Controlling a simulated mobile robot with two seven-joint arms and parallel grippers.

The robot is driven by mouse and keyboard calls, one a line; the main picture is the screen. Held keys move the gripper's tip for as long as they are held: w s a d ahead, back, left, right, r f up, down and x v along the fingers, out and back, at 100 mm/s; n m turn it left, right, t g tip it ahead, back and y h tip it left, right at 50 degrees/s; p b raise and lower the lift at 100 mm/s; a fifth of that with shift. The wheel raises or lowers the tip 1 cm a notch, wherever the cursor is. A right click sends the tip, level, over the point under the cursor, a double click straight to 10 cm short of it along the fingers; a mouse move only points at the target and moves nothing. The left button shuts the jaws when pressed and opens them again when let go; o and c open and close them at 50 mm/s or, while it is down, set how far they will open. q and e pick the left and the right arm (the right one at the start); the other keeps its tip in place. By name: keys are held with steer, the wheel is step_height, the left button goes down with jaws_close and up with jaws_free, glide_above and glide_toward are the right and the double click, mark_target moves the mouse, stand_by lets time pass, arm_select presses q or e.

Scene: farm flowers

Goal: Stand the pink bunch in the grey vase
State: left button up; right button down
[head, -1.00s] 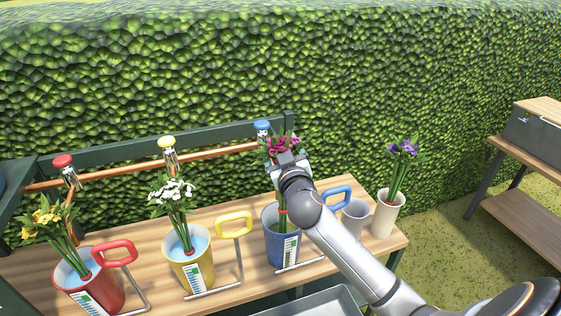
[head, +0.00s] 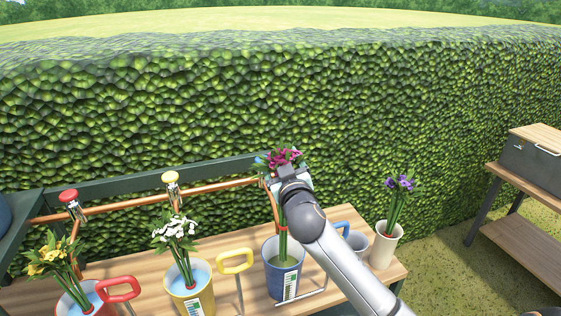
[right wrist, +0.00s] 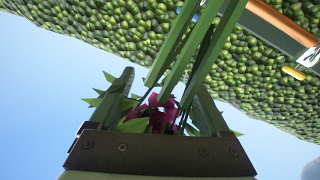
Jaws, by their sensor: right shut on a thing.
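The pink bunch (head: 284,157) is upright at my right gripper (head: 290,180) in the head view. Its green stems and red band show below the gripper. In the right wrist view the magenta flowers (right wrist: 157,115) sit between my two fingers (right wrist: 165,108), with long stems running up the picture. My right gripper is shut on the bunch. The stems hang over the blue bucket (head: 273,284), their lower ends within its mouth. The grey vase (head: 358,241) stands right of the bucket, partly hidden behind my right arm. My left gripper is not in view.
A cream vase (head: 383,250) with purple flowers stands right of the grey vase. A yellow bucket (head: 190,301) with white flowers and a red bucket (head: 72,303) with yellow flowers stand left. A copper pipe (head: 140,206) with taps runs behind, before the hedge.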

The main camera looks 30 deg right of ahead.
step_height(320, 180, up, 7)
steer(key=p, duration=0.5)
steer(key=shift+p, duration=0.35)
steer(key=shift+r, duration=0.1)
